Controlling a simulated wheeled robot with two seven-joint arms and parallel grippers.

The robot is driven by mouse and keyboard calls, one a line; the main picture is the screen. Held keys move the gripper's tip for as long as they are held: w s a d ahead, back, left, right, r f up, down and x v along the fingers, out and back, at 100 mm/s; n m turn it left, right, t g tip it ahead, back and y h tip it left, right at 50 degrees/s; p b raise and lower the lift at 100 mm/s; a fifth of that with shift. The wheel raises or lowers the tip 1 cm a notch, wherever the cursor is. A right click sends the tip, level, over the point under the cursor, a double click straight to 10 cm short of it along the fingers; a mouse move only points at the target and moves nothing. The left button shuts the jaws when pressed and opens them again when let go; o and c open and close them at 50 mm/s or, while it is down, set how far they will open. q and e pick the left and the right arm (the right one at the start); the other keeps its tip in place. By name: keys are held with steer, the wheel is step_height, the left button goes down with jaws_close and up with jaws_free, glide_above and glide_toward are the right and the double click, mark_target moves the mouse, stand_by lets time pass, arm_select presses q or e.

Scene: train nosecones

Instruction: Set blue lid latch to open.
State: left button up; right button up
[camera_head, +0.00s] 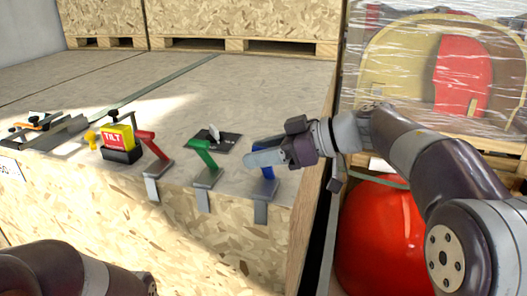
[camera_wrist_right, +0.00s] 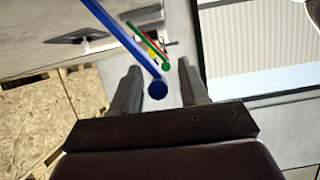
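The blue lid latch (camera_head: 264,185) is on the front edge of the wooden crate lid, at the right end of the row, partly hidden by my right gripper. Its blue lever also shows in the right wrist view (camera_wrist_right: 135,47), slanting down to a round end. My right gripper (camera_head: 250,160) is just above and beside the latch in the head view. In the right wrist view its two fingers (camera_wrist_right: 160,75) stand apart, with the lever's round end between them in the picture. Whether they touch it cannot be told. My left gripper is out of view; only part of my left arm shows.
A green latch (camera_head: 203,152) and a red latch (camera_head: 151,143) stand left along the same edge. A black and yellow TILT box (camera_head: 118,140) sits beside the red one. A large red rounded object (camera_head: 385,235) is below my right arm. The lid behind is mostly clear.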

steer(key=b+v, duration=0.4)
steer(key=v, duration=0.8)
steer(key=shift+d, duration=0.3)
steer(key=shift+s+r, duration=0.1)
